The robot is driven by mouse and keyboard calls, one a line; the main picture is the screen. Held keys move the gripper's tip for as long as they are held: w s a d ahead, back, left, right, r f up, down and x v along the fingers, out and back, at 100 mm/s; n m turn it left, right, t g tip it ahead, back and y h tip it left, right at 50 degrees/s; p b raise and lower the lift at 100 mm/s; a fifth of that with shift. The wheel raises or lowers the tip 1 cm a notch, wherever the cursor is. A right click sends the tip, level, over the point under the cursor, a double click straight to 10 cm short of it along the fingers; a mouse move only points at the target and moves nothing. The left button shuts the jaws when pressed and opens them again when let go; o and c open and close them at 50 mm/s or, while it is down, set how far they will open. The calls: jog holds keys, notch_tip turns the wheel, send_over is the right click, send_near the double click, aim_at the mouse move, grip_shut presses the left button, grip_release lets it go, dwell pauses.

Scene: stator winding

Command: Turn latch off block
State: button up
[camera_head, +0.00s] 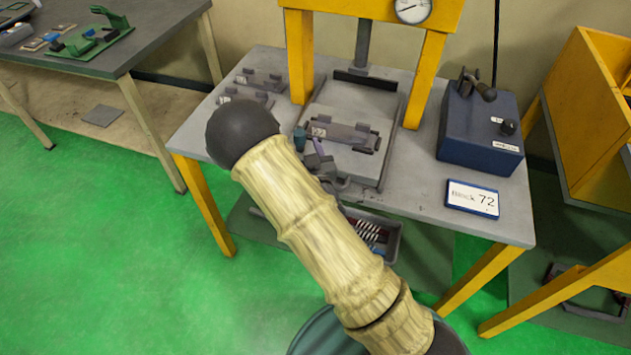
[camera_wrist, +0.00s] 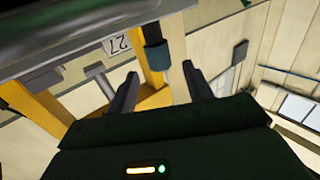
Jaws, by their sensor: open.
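A grey block (camera_head: 340,133) with a white number label lies on the press base in the head view. A teal, upright latch handle (camera_head: 300,138) stands at its left end. My gripper (camera_head: 317,150) is just in front of that end, partly hidden by my arm. In the wrist view the two fingers of my gripper (camera_wrist: 160,87) are apart. The dark teal latch handle (camera_wrist: 156,55) shows between and beyond them, nearer the right finger. I see no contact. A numbered label (camera_wrist: 118,42) shows beside it.
A yellow press frame (camera_head: 300,55) stands around the block. Similar grey blocks (camera_head: 260,78) lie at the table's left. A blue control box (camera_head: 482,125) and a "Block 72" sign (camera_head: 472,199) are at the right. A bin (camera_head: 375,235) sits below the table (camera_head: 420,207).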

jog(key=p+v, duration=0.8)
jog(key=v, duration=0.4)
jog(key=shift+p, duration=0.4)
